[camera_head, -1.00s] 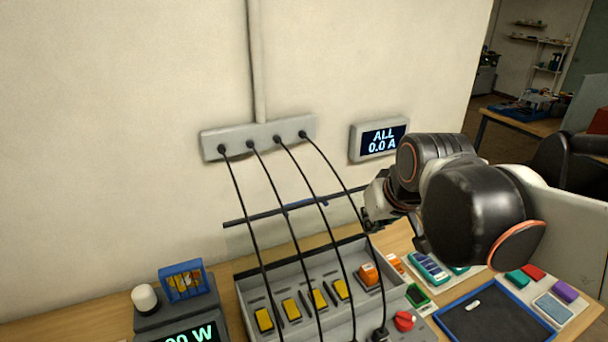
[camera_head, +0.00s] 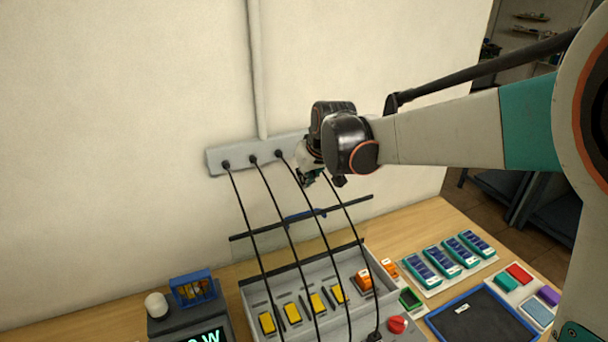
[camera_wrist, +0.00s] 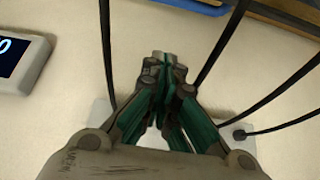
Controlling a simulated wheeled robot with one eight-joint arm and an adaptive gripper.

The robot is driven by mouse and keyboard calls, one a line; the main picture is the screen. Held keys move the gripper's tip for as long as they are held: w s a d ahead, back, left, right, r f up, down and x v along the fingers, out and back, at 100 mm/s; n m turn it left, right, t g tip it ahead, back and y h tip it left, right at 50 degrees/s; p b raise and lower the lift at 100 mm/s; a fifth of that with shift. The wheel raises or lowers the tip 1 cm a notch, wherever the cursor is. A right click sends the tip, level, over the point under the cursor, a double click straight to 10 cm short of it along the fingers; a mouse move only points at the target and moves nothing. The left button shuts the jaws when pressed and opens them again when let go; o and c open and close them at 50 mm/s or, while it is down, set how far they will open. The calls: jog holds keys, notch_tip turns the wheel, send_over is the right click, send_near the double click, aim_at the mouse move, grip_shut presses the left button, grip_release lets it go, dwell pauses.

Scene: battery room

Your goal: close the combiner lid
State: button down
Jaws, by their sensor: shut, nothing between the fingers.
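The combiner (camera_head: 245,296) is a grey open-topped box on the bench with a row of yellow switches and one orange switch. Its clear lid (camera_head: 262,248) stands raised at the back, with a dark bar (camera_head: 345,205) along its top edge and a small blue piece (camera_head: 305,215) midway along that bar. My gripper (camera_head: 306,183) is above and behind the bar, near the wall, apart from the lid as far as I can tell. In the wrist view its green-lined fingers (camera_wrist: 165,62) are shut and empty.
Several black cables (camera_head: 247,215) run from the grey wall strip (camera_head: 215,160) down across the lid to the combiner. A red knob (camera_head: 397,324), a blue-rimmed tray (camera_head: 470,318) and teal modules (camera_head: 438,257) lie right. A display unit (camera_head: 180,325) stands left.

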notch_tip(320, 180, down, 8)
jog(key=shift+w+a+f+b, duration=0.15)
jog(key=shift+w+f+b, duration=0.05)
jog(key=shift+w+b, duration=0.25)
jog(key=shift+s, duration=0.15)
dwell(0.4)
